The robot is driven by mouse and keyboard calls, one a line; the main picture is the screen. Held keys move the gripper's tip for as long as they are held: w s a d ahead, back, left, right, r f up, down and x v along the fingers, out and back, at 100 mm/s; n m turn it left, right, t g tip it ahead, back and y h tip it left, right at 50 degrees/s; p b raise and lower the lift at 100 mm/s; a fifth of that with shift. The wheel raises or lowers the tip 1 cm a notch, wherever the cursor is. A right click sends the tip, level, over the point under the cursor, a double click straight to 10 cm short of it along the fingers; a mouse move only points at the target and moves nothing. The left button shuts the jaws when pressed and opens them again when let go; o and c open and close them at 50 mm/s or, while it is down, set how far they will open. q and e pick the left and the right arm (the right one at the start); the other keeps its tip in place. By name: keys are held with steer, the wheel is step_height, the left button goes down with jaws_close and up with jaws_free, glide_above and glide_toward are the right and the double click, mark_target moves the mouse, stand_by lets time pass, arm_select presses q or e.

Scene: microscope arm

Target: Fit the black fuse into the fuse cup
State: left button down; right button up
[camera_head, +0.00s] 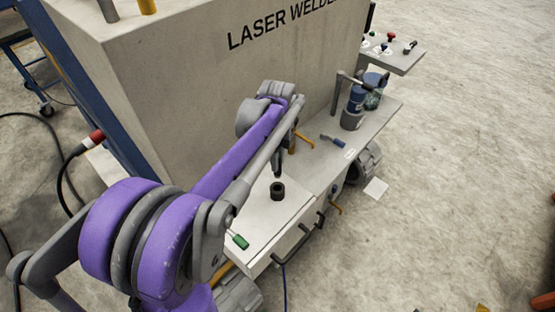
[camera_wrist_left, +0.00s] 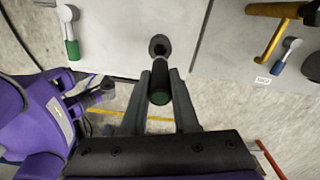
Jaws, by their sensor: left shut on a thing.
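The fuse cup (camera_head: 278,190) is a small dark round socket standing on the pale worktop of the laser welder. It also shows in the left wrist view (camera_wrist_left: 159,43), just past my fingertips. My left gripper (camera_head: 277,164) is over the worktop, close above the cup in the picture. In the left wrist view, my left gripper (camera_wrist_left: 161,82) is shut on the black fuse (camera_wrist_left: 160,80), a dark cylinder with a green end facing the camera. The fuse lines up closely with the cup there; whether they touch cannot be told. My right gripper is not in view.
A green-handled tool (camera_head: 238,241) lies near the worktop's front left. The welder's tall wall (camera_head: 190,110) stands behind.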

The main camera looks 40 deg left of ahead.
arm_select(q)
steer(key=shift+a, duration=0.1)
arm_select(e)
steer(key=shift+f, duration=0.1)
arm_select(q)
steer(key=shift+f+b, duration=1.4)
steer(key=shift+f, duration=0.95)
steer(key=shift+f+b, duration=0.3)
steer(key=shift+f, duration=0.25)
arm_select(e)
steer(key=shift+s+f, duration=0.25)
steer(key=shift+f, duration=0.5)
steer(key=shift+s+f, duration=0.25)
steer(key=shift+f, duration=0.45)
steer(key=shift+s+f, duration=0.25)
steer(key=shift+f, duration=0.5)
arm_select(q)
steer(key=shift+f+b, duration=1.6)
steer(key=shift+f, duration=0.95)
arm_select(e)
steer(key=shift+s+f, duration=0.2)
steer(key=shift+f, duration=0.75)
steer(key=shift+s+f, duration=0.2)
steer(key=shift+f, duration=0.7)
arm_select(q)
steer(key=c, duration=0.6)
jaws_free()
